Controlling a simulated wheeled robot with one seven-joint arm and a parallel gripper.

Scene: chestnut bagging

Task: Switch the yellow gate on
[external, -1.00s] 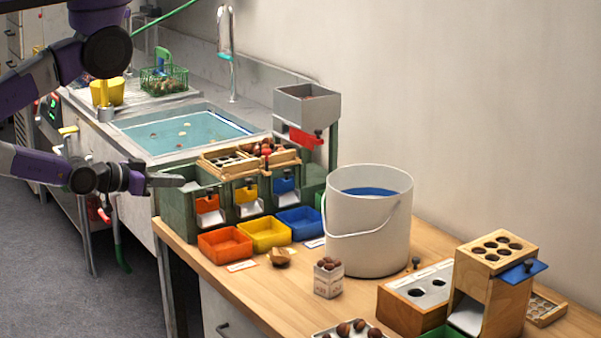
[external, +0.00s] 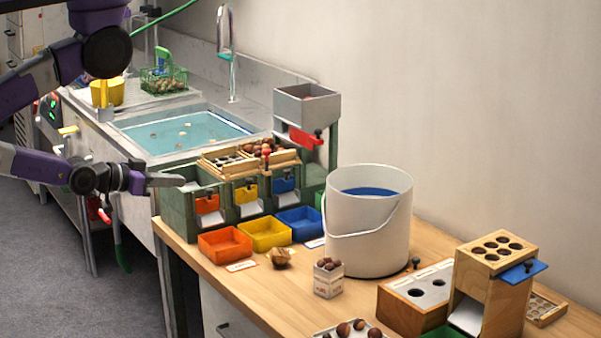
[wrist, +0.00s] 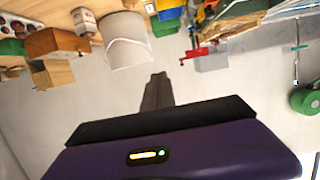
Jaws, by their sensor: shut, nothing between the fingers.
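The yellow gate (external: 247,194) is the middle one of three coloured gates on the front of the green sorting stand (external: 179,214). It has a small dark knob at its top and a white chute below. My gripper (external: 184,180) is at the stand's left end in the external view, pointing right, left of the orange gate (external: 207,205) and apart from the yellow one. Its fingers are together and empty. In the wrist view the shut fingers (wrist: 158,88) show in the middle, and the yellow gate cannot be made out clearly.
The blue gate (external: 284,185) is right of the yellow one. Orange (external: 225,246), yellow (external: 265,236) and blue trays (external: 300,223) stand in front. Wooden trays of chestnuts (external: 268,150) sit on top. A large white bucket (external: 370,235) stands to the right.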

